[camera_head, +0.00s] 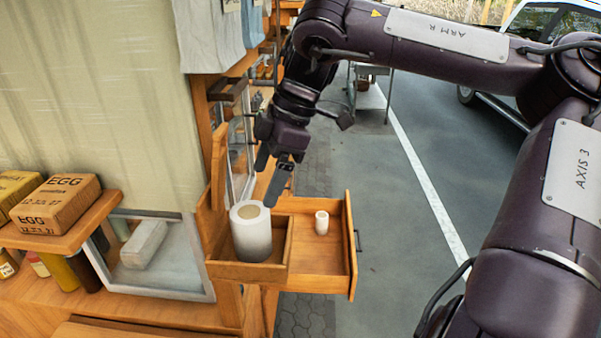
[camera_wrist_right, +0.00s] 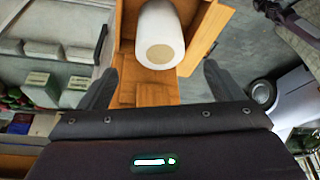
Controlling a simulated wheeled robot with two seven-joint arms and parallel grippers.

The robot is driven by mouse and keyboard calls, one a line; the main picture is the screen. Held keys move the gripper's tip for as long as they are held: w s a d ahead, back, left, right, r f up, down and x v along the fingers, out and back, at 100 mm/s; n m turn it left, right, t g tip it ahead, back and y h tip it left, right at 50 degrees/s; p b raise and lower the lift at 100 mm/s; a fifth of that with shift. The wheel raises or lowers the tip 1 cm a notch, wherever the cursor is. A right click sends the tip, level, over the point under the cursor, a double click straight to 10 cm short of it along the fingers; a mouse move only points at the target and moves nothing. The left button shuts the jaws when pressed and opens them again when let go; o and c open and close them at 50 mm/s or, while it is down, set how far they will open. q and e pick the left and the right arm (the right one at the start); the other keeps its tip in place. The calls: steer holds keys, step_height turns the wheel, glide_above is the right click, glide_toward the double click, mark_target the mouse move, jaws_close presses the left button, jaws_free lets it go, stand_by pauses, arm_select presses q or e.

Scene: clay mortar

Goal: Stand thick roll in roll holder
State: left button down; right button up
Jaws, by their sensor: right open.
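The thick roll (camera_head: 251,236) is a wide white cylinder with a tan core. It stands upright, or nearly so, in the left compartment of a wooden box (camera_head: 245,272), which may be the roll holder. My right gripper (camera_head: 271,176) is open and empty, above and slightly right of the roll, apart from it. In the right wrist view the thick roll (camera_wrist_right: 160,38) shows beyond the gap between the two spread fingers (camera_wrist_right: 158,88), with its tan end facing me. The roll's lower part is hidden by the box's front wall. My left gripper is not in view.
A thin small roll (camera_head: 321,223) stands in the right wooden compartment (camera_head: 333,260). Egg cartons (camera_head: 58,203) sit on a shelf at left. A wooden post and hanging cloths (camera_head: 212,40) stand behind. The paved ground (camera_head: 390,240) at right is open.

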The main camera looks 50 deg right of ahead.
steer(key=w+d+f+m+t+y, duration=0.1)
steer(key=w+d+f+m+t, duration=0.15)
steer(key=w+d+f, duration=0.45)
steer(key=w+d+f+m+t+y, duration=0.1)
steer(key=w+d+f+t, duration=0.25)
steer(key=d+f, duration=0.65)
steer(key=s+d+f+m+t+h, duration=0.1)
steer(key=s+d+f+m+h, duration=0.2)
steer(key=f, duration=0.8)
steer(key=s+d+f+m+t, duration=0.15)
steer(key=d+f, duration=0.25)
steer(key=f, duration=0.7)
steer(key=s+a+f+m+g+h, duration=0.1)
steer(key=s+a+f, duration=0.2)
steer(key=s+f, duration=0.45)
steer(key=s+a+f+g+h, duration=0.15)
steer(key=s+a+f, duration=0.3)
steer(key=f, duration=0.65)
steer(key=s+a+f+m+g+h, duration=0.1)
steer(key=s+a+f+g, duration=0.1)
steer(key=s+f, duration=0.55)
steer(key=s+a+f+g, duration=0.2)
steer(key=s+a+f, duration=0.5)
steer(key=s+a, duration=0.3)
steer(key=s+a+f+g, duration=0.3)
steer(key=s+a+f, duration=0.4)
steer(key=s+a, duration=0.3)
steer(key=a, duration=0.4)
steer(key=shift+f+y, duration=0.3)
steer(key=shift+y, duration=0.05)
